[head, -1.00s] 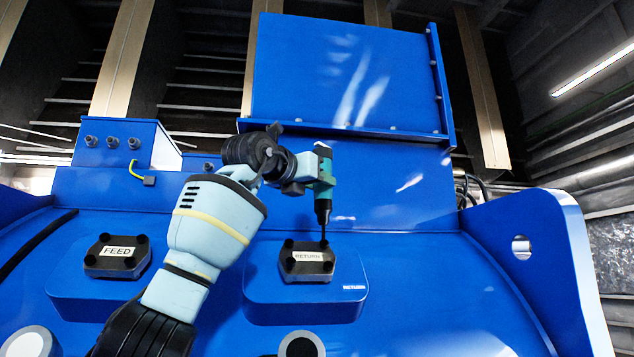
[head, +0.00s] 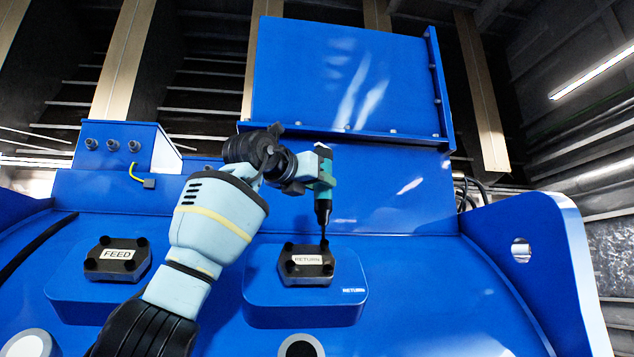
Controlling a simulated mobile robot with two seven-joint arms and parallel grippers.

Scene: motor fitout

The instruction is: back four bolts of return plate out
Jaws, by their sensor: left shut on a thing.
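The black return plate (head: 304,263), with a white RETURN label, sits on a raised blue pad (head: 305,308). It has a dark bolt at each corner. My left gripper (head: 308,174) is shut on a teal and black power driver (head: 325,182) and holds it upright. The driver's bit points down at the far right bolt (head: 325,245) of the plate. The bit tip looks to be at the bolt head, but I cannot tell whether it is seated. My right gripper is not in view.
A similar black plate labelled FEED (head: 117,259) sits on its own pad to the left. A tall blue box (head: 345,80) rises behind the driver. A blue side wall (head: 530,255) with a hole stands at the right. The blue surface between is clear.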

